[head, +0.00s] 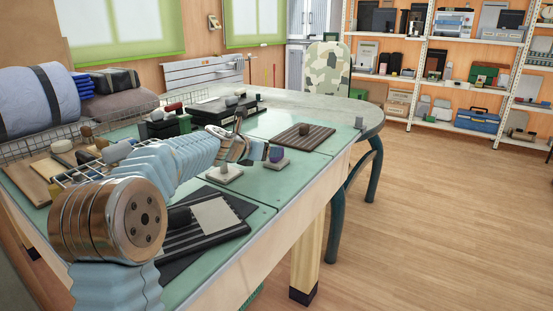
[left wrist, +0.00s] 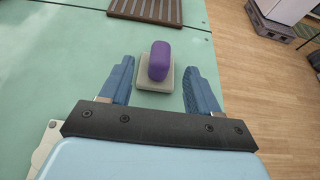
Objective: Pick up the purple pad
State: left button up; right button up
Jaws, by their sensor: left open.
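The purple pad (left wrist: 159,61) is a small rounded block. It sits upright on a square grey-beige base (left wrist: 150,84) on the green table top. In the head view the purple pad (head: 276,154) shows just right of my left gripper (head: 257,151), near the table's right edge. In the left wrist view my left gripper (left wrist: 158,78) is open and empty. Its blue fingers stand on either side of the pad and base, with a gap on each side. My right gripper is in neither view.
A similar light base with a dark knob (head: 224,172) stands close to the left. A brown slatted board (head: 303,138) lies behind the pad. A dark striped board (head: 205,228) lies in front. Wire baskets and bags (head: 35,102) fill the table's left side.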

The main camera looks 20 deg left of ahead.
pick_arm(q)
jog(key=x, duration=0.5)
jog(key=shift+w+d+f, duration=0.1)
jog(key=shift+w, duration=0.1)
jog(key=shift+c, duration=0.2)
jog(key=c, duration=1)
